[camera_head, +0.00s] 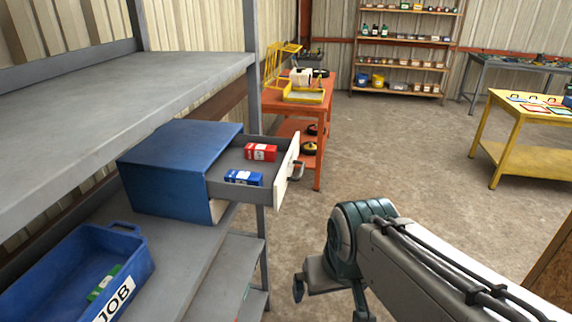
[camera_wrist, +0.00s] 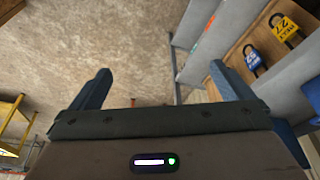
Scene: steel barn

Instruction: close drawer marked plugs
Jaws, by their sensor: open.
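A blue drawer cabinet (camera_head: 165,175) stands on the grey shelf in the head view. Its upper drawer (camera_head: 290,168) is pulled out to the right, with a pale front and a dark handle (camera_head: 297,171). A red box (camera_head: 261,152) and a blue box (camera_head: 243,177) lie inside. The drawer's marking cannot be read from here. My gripper (camera_head: 330,300) is open and empty, to the right of and lower in the picture than the drawer, apart from it. In the wrist view my gripper (camera_wrist: 160,88) has its fingers spread wide, with floor between them; the drawer is not recognisable there.
A blue bin (camera_head: 125,262) marked JOB holds a green box at the lower left. A grey shelf post (camera_head: 253,90) stands behind the drawer. An orange cart (camera_head: 318,120) is beyond it, a yellow table (camera_head: 507,120) at right. The floor between is clear.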

